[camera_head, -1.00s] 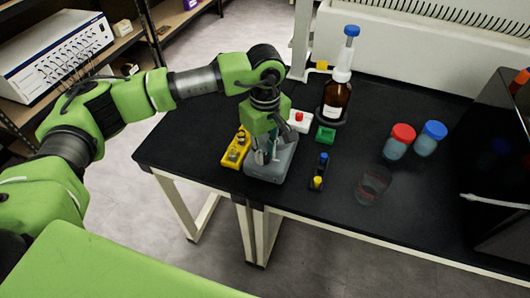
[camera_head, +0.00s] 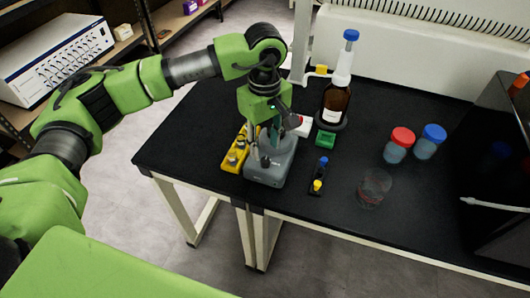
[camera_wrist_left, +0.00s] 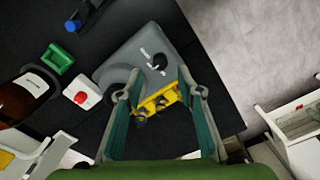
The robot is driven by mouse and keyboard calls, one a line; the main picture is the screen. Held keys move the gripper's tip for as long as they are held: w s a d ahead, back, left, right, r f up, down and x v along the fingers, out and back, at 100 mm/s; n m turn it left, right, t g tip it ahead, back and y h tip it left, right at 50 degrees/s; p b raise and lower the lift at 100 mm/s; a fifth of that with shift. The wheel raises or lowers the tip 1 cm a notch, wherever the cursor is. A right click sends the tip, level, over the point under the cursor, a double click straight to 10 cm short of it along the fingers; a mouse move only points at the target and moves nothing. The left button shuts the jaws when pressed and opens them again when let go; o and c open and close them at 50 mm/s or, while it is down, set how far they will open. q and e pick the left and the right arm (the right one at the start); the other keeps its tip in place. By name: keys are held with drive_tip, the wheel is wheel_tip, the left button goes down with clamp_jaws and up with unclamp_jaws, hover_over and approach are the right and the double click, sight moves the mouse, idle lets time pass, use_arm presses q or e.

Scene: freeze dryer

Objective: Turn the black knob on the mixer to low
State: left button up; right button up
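The mixer is a grey unit (camera_head: 268,176) near the front edge of the black table. In the left wrist view its grey housing (camera_wrist_left: 140,58) carries a small black knob (camera_wrist_left: 159,62) beside white lettering too small to read. I cannot tell the knob's setting. My left gripper (camera_head: 268,148) is over the mixer, pointing down. In the left wrist view its two teal-padded fingers (camera_wrist_left: 161,97) are wide apart with nothing held; the knob shows beyond them, apart from both. My right gripper is in neither view.
A yellow rack (camera_head: 234,154) stands close to the mixer's left. Nearby are a white block with a red top (camera_head: 303,124), a green block (camera_head: 326,138), a dark rack (camera_head: 319,178), a brown bottle (camera_head: 336,100), a clear vessel (camera_head: 374,188) and two capped jars (camera_head: 398,150).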

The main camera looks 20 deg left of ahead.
sight(265, 160)
use_arm(q)
wheel_tip(265, 160, up, 7)
drive_tip(key=shift+r, duration=0.15)
drive_tip(key=shift+s, duration=0.1)
idle(0.5)
